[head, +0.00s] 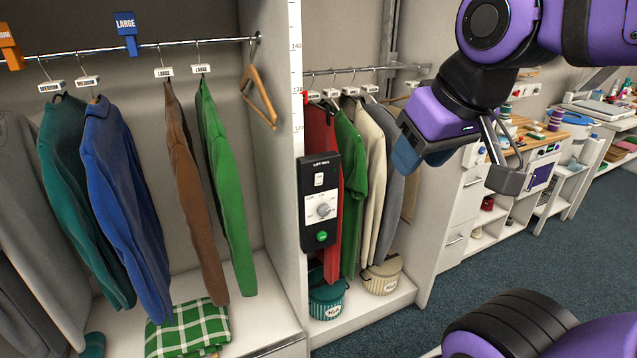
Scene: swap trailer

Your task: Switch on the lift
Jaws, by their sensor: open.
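A black control panel (321,205) is fixed upright on the front edge of the white partition between two clothes bays. The small lettering on the panel is too fine to read surely, and the rocker's position cannot be told. My purple gripper (462,172) hangs in the air to the right of the panel, apart from it. Its jaws are open with nothing seen between them.
Clothes hang on a left rail (140,48) and on a right rail behind the panel. A folded green checked cloth (187,327) and striped baskets (327,300) sit low. A workbench (545,135) stands at the right. Blue carpet (510,250) lies clear in front of it.

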